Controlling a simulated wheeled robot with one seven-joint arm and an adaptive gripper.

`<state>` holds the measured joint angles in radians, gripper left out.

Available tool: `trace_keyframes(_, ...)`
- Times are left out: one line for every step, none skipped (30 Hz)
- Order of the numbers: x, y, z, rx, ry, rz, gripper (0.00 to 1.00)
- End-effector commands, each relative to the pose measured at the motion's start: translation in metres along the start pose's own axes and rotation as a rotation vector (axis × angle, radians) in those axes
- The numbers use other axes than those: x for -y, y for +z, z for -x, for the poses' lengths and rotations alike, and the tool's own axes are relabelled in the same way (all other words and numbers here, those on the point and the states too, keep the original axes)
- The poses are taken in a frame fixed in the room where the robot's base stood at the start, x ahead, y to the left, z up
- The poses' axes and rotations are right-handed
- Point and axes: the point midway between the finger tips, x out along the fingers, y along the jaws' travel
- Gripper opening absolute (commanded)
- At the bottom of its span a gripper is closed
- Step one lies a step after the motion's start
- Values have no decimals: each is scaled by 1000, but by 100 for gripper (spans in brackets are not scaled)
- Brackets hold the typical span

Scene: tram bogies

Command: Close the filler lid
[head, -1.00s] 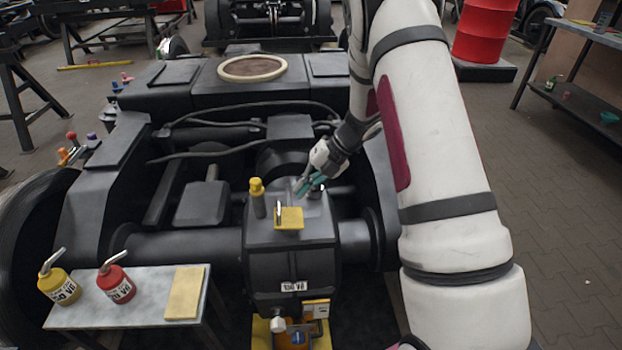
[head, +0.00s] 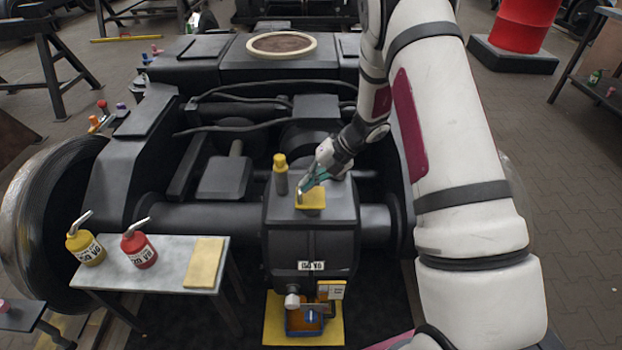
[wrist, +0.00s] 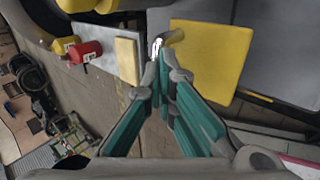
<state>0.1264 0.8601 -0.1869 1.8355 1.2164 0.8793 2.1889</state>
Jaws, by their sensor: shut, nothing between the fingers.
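The filler lid (head: 313,202) is a yellow square plate on top of the dark gearbox housing (head: 310,235). It also shows as a large yellow plate in the wrist view (wrist: 212,58), with a small yellow stub and a shiny metal piece at its left edge. I cannot tell how far the lid is tilted or whether it sits against the opening. My gripper (head: 303,190) has teal fingers, is shut and empty, and is at the lid's back left edge in the head view. In the wrist view the fingertips (wrist: 162,68) are beside the lid's left edge; contact is unclear.
A yellow-capped post (head: 280,172) stands left of the lid. A side table (head: 150,270) holds a yellow oil can (head: 84,248), a red oil can (head: 139,250) and a yellow pad (head: 204,263). A blue bin (head: 304,322) sits below the housing front.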

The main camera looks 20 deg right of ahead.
Motion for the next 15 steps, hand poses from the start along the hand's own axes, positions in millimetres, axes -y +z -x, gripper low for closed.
trace_keyframes(0, 0, -5, -1, -1, 0, 0)
trace_keyframes(-1, 0, -6, 0, -2, 0, 0)
trace_keyframes(0, 0, -6, 0, -2, 0, 0)
trace_keyframes(0, 0, -7, 0, -2, 0, 0)
trace_keyframes(0, 0, -7, 0, -2, 0, 0)
trace_keyframes(0, 0, -7, 0, -2, 0, 0)
trace_keyframes(0, 0, -7, 0, -2, 0, 0)
trace_keyframes(0, 0, -8, 0, -2, 0, 0)
trace_keyframes(0, 0, -8, -1, -2, -1, 0)
trace_keyframes(0, 0, -8, -1, -2, -1, 0)
trace_keyframes(0, 0, -8, -1, -2, -1, 0)
trace_keyframes(0, -1, -8, -1, -2, -1, 0)
trace_keyframes(0, -1, -7, -1, -2, -1, 0)
trace_keyframes(0, -1, -7, -1, -2, -1, 0)
trace_keyframes(1, -1, -5, -1, -3, -1, 0)
